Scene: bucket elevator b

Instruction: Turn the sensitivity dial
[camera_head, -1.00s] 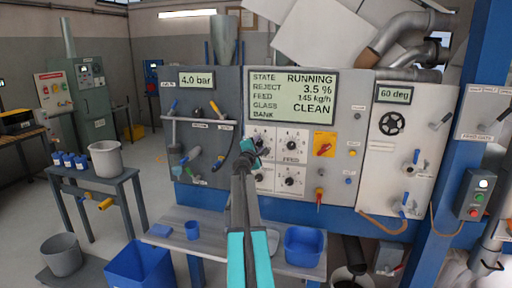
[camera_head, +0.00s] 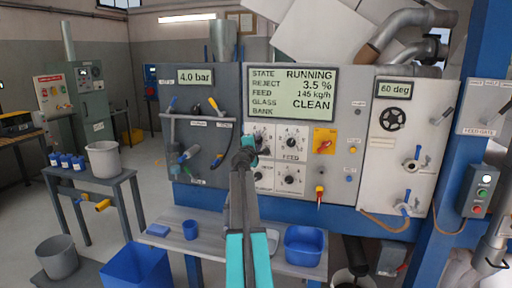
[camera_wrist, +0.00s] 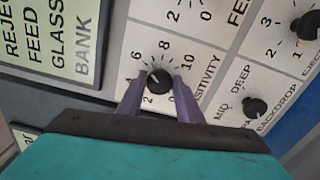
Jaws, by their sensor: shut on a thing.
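The sensitivity dial (camera_wrist: 158,80) is a black round knob with a pale pointer line on a white numbered plate, seen in the wrist view. My gripper (camera_wrist: 158,98) has its two purple fingers on either side of the knob, shut on it. The pointer slants toward the upper left, between the 4 and 6 side of the scale. In the head view my gripper (camera_head: 246,150) reaches the panel and its wrist hides most of the dial.
The FEED dial (camera_head: 291,142) is to the right, with another dial (camera_head: 290,179) below it. A backdrop knob (camera_wrist: 256,107) is close to the right finger. A red-and-yellow switch (camera_head: 325,141) and the display (camera_head: 292,94) are nearby. A bench (camera_head: 170,238) stands below.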

